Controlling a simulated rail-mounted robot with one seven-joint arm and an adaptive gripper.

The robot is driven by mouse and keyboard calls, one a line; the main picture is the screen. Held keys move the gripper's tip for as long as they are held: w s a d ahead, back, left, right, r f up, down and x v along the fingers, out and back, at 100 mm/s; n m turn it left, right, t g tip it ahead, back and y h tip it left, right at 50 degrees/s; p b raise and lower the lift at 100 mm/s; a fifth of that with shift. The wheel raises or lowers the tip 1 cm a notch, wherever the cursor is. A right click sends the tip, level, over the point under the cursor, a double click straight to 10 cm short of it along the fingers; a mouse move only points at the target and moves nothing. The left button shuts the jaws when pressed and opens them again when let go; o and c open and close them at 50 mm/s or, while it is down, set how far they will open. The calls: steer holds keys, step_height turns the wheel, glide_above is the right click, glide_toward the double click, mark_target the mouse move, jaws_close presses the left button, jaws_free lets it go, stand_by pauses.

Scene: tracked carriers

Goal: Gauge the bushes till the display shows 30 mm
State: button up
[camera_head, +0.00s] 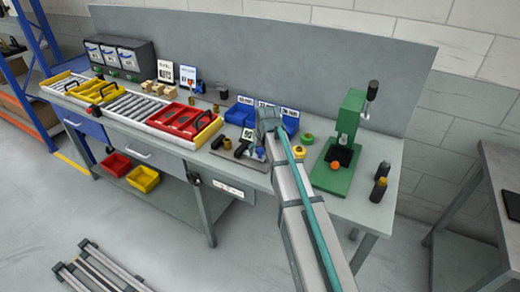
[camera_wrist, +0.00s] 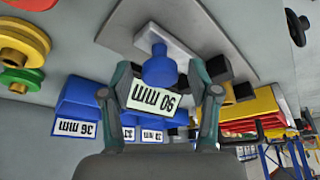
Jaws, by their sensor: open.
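The gauge is a grey plate (camera_wrist: 215,35) with a blue round part (camera_wrist: 159,68), dark blocks and a white display card (camera_wrist: 153,98). The display's number appears upside down in the wrist view and reads like 90 or 30 mm; I cannot tell which. My gripper (camera_wrist: 162,78) is open, with its fingers on either side of the display and blue part. I cannot tell whether they touch. In the head view my gripper (camera_head: 268,122) is above the gauge (camera_head: 246,150), partly hiding it. Small brass-coloured pieces (camera_head: 215,108) that may be bushes stand behind the red tray.
Blue bins (camera_head: 240,113) with size labels stand behind the gauge; one reads 36 mm (camera_wrist: 75,128). A green press (camera_head: 345,130) and green and yellow round parts (camera_head: 299,152) are to the right. A red tray (camera_head: 185,122) and roller conveyor (camera_head: 137,106) are to the left.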

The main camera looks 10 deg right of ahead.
steer(key=shift+w+f, duration=0.1)
steer(key=shift+f, duration=0.15)
jaws_close()
stand_by(0.3)
